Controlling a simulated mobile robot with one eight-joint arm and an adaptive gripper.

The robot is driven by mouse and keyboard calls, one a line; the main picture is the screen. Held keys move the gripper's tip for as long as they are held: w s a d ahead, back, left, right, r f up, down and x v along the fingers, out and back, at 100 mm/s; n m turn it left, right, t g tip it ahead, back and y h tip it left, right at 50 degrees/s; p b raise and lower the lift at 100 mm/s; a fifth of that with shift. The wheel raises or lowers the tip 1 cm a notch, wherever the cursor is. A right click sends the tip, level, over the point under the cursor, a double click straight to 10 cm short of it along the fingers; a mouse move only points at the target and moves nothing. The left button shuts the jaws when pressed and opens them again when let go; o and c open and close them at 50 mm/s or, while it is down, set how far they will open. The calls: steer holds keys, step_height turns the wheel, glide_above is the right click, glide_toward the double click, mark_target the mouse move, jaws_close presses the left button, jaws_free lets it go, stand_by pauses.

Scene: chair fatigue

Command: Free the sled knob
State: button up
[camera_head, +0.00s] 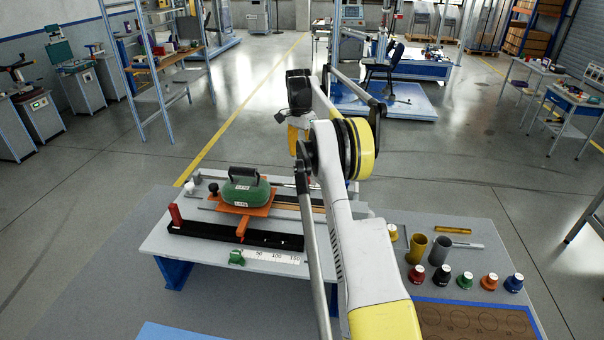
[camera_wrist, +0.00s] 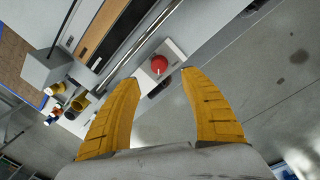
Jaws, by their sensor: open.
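An orange sled (camera_head: 258,208) carries a green block (camera_head: 245,191) with a black handle on top, on the grey bench in the head view. A small black knob (camera_head: 213,188) stands at the sled's left side; I cannot tell whether it is the sled knob. In the wrist view a round red knob (camera_wrist: 159,64) sits on a pale plate, beyond and between my fingertips. My gripper (camera_wrist: 159,78) is open, with nothing between its two yellow fingers. In the head view its yellow part shows beside the arm, above the bench's far side, and the fingertips are unclear.
A black rail (camera_head: 235,236) with a red grip (camera_head: 175,214) at its left end lies along the bench front. A white scale (camera_head: 271,256) and green clamp (camera_head: 237,257) are at the edge. Several coloured knobs and two cups stand at right. My arm hides the bench's right part.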

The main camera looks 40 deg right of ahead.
mark_target(305, 177)
steer(key=f, duration=0.9)
steer(key=shift+s+f+b, duration=0.2)
steer(key=shift+s+b, duration=0.1)
steer(key=shift+s, duration=0.1)
jaws_close()
